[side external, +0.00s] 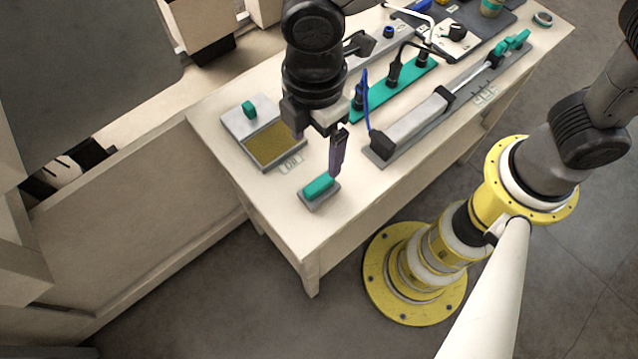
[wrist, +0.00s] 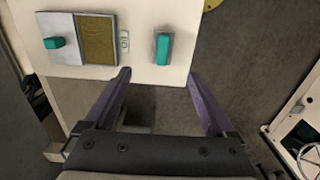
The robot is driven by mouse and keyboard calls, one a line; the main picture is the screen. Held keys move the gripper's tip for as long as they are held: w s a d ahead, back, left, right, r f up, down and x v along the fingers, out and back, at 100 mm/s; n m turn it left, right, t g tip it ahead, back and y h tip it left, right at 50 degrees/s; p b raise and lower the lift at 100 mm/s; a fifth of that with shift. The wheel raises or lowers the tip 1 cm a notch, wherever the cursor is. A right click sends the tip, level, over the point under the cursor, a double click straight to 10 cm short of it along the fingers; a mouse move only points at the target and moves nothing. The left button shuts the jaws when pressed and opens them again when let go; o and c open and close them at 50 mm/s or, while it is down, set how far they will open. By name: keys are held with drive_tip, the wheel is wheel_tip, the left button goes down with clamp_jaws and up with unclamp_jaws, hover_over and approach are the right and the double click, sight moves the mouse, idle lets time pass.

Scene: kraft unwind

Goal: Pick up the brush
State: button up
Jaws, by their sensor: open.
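What looks like the brush (side external: 319,187) is a teal grip on a flat grey base, lying near the front corner of the pale table. In the wrist view, the brush (wrist: 163,48) lies just beyond the fingertips, roughly centred between them. My gripper (side external: 318,150) points down with its purple fingers apart and empty. One finger shows just behind the brush in the side view; I cannot tell the exact height gap. In the wrist view my gripper (wrist: 159,76) is wide open. The brush's underside is hidden.
A grey tray (side external: 236,121) with a teal knob and a brownish-yellow pad sits to the left. A long grey device (side external: 412,122) with a blue cable and a teal strip (side external: 404,90) with black fittings lie to the right. The table edge is close to the brush.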

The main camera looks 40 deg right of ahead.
sight(319, 183)
wheel_tip(319, 183, down, 7)
drive_tip(key=shift+f, duration=0.2)
drive_tip(key=f, duration=0.4)
drive_tip(key=shift+s+d, duration=0.15)
drive_tip(key=shift+s, duration=0.15)
drive_tip(key=shift+f, duration=0.6)
clamp_jaws()
